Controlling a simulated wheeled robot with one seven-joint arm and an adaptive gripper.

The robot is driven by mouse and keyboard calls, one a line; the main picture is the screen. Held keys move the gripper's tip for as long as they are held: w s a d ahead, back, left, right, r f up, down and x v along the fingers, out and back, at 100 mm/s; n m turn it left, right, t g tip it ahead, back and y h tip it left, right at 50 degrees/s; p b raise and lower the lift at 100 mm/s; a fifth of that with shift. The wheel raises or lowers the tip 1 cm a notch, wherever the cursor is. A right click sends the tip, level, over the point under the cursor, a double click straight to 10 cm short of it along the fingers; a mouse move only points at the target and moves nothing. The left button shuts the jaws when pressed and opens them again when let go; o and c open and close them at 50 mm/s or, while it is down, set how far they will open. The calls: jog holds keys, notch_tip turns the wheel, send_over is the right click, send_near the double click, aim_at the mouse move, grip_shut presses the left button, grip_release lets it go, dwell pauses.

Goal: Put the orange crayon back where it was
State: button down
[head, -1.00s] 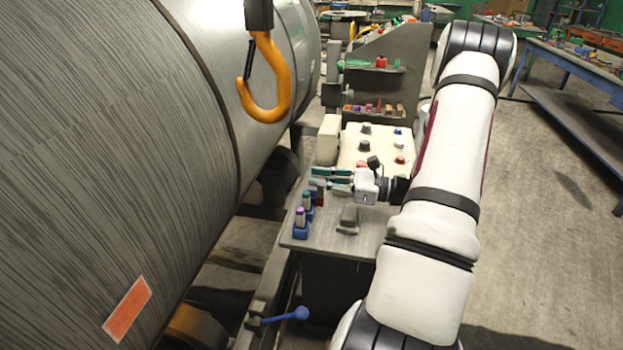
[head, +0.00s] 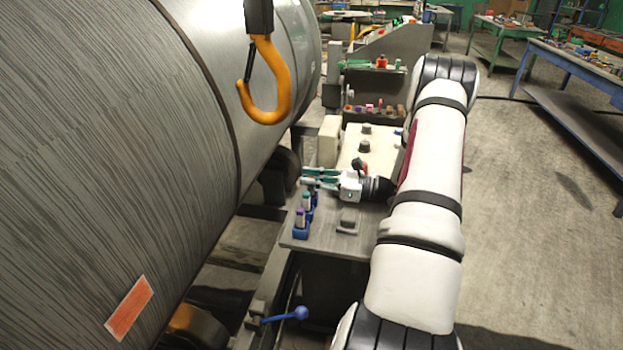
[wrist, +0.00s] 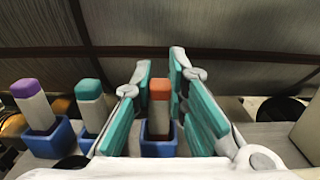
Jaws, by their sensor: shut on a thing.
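The orange crayon (wrist: 160,105) stands upright between the teal finger pads of my gripper (wrist: 164,92), which is shut on it. Its lower end meets a blue holder (wrist: 159,149); the holder's front wall hides the bottom, so I cannot tell how deep it sits. In the head view my gripper (head: 306,179) is over the far end of the row of blue holders, and the crayon cannot be made out there.
A purple crayon (wrist: 34,105) and a teal crayon (wrist: 91,105) stand in blue holders left of my gripper. A large grey drum (head: 130,150) lies close beyond the fingertips. An orange hook (head: 268,85) hangs above. A control panel (head: 362,148) stands behind.

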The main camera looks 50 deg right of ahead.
jog(key=c, duration=1.6)
grip_release()
jog(key=shift+f, duration=0.1)
jog(key=shift+s+d, duration=0.15)
jog(key=shift+s, duration=0.05)
jog(key=b+v, duration=0.1)
jog(key=v, duration=1)
jog(key=shift+s+d, duration=0.1)
jog(key=shift+s, duration=0.1)
